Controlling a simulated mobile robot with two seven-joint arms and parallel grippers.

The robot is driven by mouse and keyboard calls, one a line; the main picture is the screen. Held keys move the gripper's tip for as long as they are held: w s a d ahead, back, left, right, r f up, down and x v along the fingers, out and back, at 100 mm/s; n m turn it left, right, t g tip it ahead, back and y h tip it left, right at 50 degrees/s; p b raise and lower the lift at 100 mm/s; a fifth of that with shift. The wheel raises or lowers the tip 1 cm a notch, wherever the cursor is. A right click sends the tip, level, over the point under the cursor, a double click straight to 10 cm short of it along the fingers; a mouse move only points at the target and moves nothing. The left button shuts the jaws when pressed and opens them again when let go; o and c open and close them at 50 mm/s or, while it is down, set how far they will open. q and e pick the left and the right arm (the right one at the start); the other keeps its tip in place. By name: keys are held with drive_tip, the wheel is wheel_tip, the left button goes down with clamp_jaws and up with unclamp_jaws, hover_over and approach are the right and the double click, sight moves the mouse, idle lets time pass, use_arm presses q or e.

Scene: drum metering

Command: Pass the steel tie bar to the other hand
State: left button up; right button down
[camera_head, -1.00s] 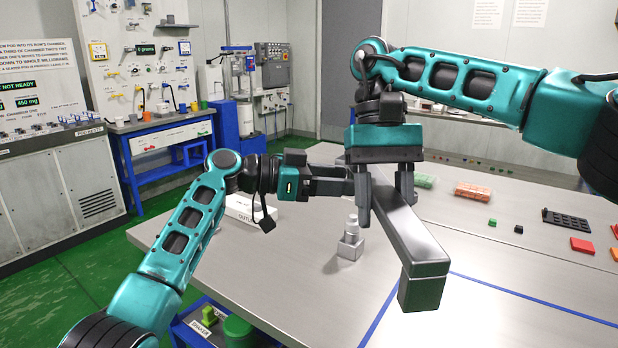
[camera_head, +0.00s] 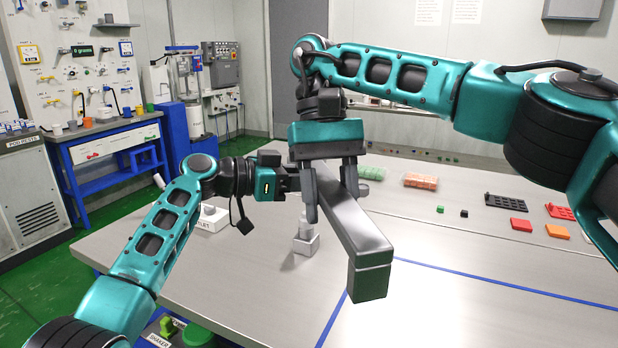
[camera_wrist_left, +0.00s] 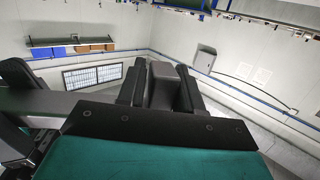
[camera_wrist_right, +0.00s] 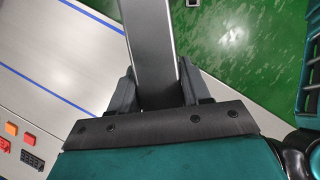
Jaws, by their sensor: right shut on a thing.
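The steel tie bar (camera_head: 350,226) is a long grey square bar held above the table, its near end pointing toward me. My right gripper (camera_head: 336,190) comes from above and is shut on the bar, one finger on each side. The bar also runs between its fingers in the right wrist view (camera_wrist_right: 155,70). My left gripper (camera_head: 298,180) comes in from the left at the bar's far part, its fingertips hidden behind a right finger. In the left wrist view, the bar's end (camera_wrist_left: 163,84) lies between the left fingers; whether they press on it is unclear.
A small metal stepped piece (camera_head: 306,242) stands on the steel table (camera_head: 450,310) below the grippers. A white box (camera_head: 212,220) is at the left edge. The front right is clear.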

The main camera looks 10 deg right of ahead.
use_arm(q)
drive_tip(key=shift+s+d, duration=0.1)
clamp_jaws()
use_arm(e)
drive_tip(key=shift+w, duration=0.1)
use_arm(q)
drive_tip(key=shift+r, duration=0.1)
use_arm(e)
drive_tip(key=c, duration=1)
unclamp_jaws()
drive_tip(key=o, duration=0.6)
drive_tip(key=shift+c, duration=0.2)
